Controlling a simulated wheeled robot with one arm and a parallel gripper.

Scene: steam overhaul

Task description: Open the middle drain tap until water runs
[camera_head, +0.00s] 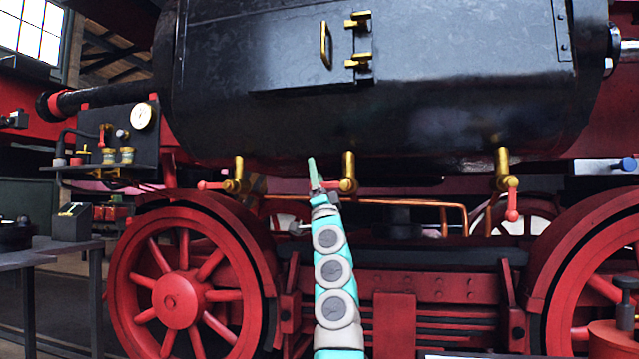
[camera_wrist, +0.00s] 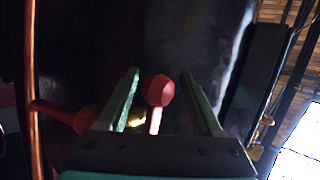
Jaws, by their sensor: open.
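The middle drain tap (camera_head: 348,172) is a brass tap under the dark boiler. No water shows below this tap. In the wrist view my gripper (camera_wrist: 168,98) is open, with a red knob (camera_wrist: 160,90) between its two green fingers and a visible gap on each side. The knob appears to be the middle tap's lever end. The left tap (camera_head: 237,175) has its red lever pointing left. The right tap (camera_head: 503,170) has its lever hanging down.
The boiler (camera_head: 430,110) overhangs the taps. A copper pipe (camera_head: 400,202) runs behind and below them. Red spoked wheels (camera_head: 180,300) stand left and right.

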